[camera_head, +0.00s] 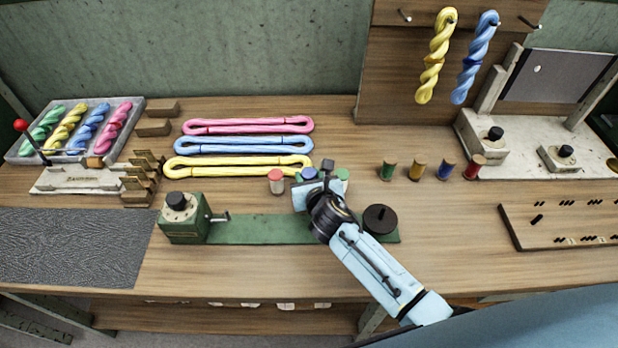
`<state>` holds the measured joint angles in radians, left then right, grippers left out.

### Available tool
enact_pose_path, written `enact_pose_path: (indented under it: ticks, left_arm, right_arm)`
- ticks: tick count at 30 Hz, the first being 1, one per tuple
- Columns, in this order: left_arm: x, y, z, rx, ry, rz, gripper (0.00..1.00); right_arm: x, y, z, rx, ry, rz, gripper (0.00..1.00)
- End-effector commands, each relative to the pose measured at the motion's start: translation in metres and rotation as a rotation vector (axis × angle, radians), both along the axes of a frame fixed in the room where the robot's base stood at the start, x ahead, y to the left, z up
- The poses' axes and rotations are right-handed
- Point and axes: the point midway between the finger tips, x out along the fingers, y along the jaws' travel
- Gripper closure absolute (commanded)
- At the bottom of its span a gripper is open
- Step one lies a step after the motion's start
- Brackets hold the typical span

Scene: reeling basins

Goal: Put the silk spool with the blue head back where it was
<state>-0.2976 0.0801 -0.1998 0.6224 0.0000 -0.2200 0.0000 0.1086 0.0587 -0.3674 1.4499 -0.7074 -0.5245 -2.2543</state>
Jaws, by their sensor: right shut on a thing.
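The silk spool with the blue head (309,173) shows its top just behind my right gripper (322,182), between a red-headed spool (276,181) and a green-headed spool (342,174). My right gripper reaches in from the lower right, over the back edge of the green winder base. It is shut on the blue-headed spool; the fingers and the spool's lower body are mostly hidden by the gripper, so I cannot tell whether the spool touches the table. My left gripper is not in view.
The green winder (186,217) has a crank on the left and a dark disc (380,219) on the right. Several thread spools (417,169) stand to the right. Pink, blue and yellow skeins (240,163) lie behind. A pegged board (560,222) is at far right.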

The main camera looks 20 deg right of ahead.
Motion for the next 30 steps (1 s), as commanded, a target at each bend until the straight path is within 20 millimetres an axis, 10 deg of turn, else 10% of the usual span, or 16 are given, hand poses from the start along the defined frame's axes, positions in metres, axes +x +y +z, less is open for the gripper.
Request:
enact_pose_path:
  ticks: [8,9,13,30]
  left_arm:
    - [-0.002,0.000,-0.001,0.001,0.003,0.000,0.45]
    - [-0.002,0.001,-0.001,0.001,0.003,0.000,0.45]
    - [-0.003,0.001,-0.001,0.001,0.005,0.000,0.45]
    - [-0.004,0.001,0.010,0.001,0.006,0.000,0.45]
  right_arm:
    - [0.001,0.000,-0.002,-0.002,-0.002,0.000,0.93]
    - [0.000,0.000,-0.001,-0.002,-0.002,0.000,0.63]
    - [0.000,0.000,-0.001,-0.001,-0.001,-0.001,0.46]
    - [-0.027,0.001,0.014,-0.002,0.000,0.001,0.45]
